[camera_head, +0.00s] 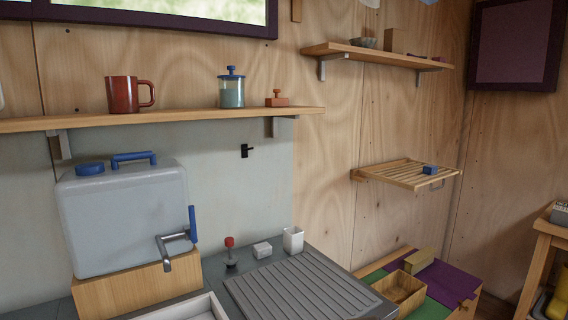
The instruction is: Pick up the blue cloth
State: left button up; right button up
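A small blue item (429,170), which may be the blue cloth, lies on the slatted wooden rack (385,172) on the wall at the right. It is too small to tell whether it is folded cloth or something solid. No other blue cloth shows. Neither of my grippers is in view.
A counter with a grey ridged drainboard (300,290) fills the lower middle. A grey water container (125,220) stands on a wooden block at left. A shelf with a red mug (124,94) runs above. An open wooden box (405,289) sits below the rack.

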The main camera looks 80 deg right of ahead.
aim_at(430, 169)
jog(key=z, duration=3.6)
jog(key=i+l+z, duration=0.1)
jog(key=i+l, duration=0.15)
jog(key=i, duration=0.5)
jog(key=i+l+z, duration=0.1)
jog(key=i, duration=0.65)
jog(key=i+l+z, duration=0.1)
jog(key=i, duration=0.65)
